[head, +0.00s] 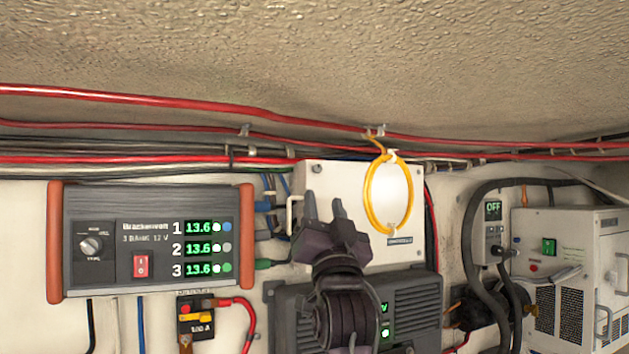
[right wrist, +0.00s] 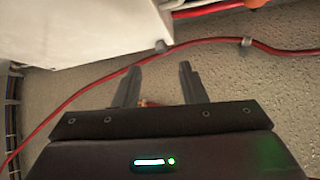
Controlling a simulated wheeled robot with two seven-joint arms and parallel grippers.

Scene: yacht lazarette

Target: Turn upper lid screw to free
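A white box with a pale lid (head: 340,185) is mounted on the wall at the centre of the head view. A small dark spot, which looks like a screw (head: 318,169), shows near the lid's upper left corner. In the right wrist view the white box (right wrist: 80,30) fills the upper left, with a small grey knob-like screw (right wrist: 161,46) at its edge. My right gripper (head: 324,203) is in front of the lid's left part, fingers pointing up, below the upper screw. Its fingers (right wrist: 157,80) are apart and nothing is between them. My left gripper is not in view.
A yellow cable loop (head: 367,197) hangs over the lid's right part. Red cables (head: 200,104) run along the wall above. A charger panel (head: 145,240) is at left, a dark unit (head: 415,300) below the box, and a grey machine (head: 570,280) at right.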

